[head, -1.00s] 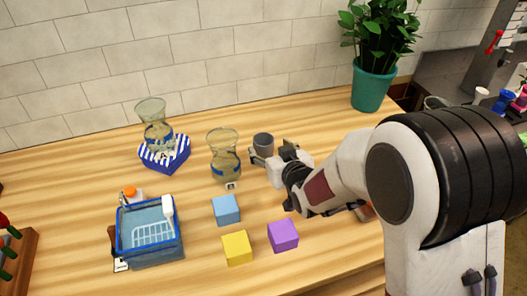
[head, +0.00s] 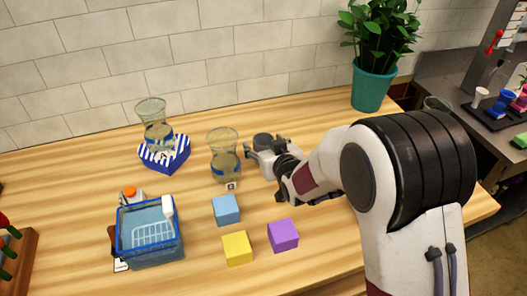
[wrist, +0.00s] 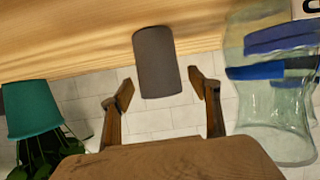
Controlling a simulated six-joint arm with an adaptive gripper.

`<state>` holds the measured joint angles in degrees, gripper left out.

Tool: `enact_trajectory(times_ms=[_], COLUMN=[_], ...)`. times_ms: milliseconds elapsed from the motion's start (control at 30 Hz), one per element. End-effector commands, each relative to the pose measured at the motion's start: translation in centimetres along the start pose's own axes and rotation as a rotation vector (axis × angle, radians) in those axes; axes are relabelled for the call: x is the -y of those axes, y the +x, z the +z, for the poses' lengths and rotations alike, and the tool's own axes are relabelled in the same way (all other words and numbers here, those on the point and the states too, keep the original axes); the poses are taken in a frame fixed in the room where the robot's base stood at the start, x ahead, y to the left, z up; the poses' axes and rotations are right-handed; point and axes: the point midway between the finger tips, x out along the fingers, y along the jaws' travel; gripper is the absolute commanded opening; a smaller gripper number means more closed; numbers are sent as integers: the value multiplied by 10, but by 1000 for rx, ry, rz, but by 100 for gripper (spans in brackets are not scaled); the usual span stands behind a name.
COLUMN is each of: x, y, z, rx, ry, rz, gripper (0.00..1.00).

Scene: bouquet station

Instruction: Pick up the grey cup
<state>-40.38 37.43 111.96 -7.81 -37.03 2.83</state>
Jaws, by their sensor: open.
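The grey cup (head: 263,138) stands on the wooden table beside a glass vase, with its lower part hidden behind my gripper (head: 264,148) in the head view. In the wrist view, which is upside down, the whole grey cup (wrist: 157,62) shows as a plain dark-grey cylinder. My gripper (wrist: 159,87) is open, with one fingertip to each side of the cup's picture and visible space between. Whether the cup is between the fingers in depth, I cannot tell. Nothing is held.
The glass vase (head: 223,165) with a blue band stands close left of the cup. Another vase (head: 152,115) stands in a striped heart-shaped box (head: 165,157). Blue (head: 226,211), yellow (head: 237,248) and purple (head: 283,235) cubes lie in front. A blue basket (head: 150,250) and potted plant (head: 373,85) flank the space.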

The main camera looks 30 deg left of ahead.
Motion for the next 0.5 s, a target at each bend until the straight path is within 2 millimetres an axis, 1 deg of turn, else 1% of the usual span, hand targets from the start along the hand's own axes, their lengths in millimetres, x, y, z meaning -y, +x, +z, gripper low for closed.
enact_trajectory(times_ms=[33, 167, 500], x=[0, 0, 0], y=[4, 7, 7], z=[0, 0, 0], rx=[0, 0, 0], ry=[0, 0, 0], rz=[0, 0, 0], gripper=[61, 61, 61])
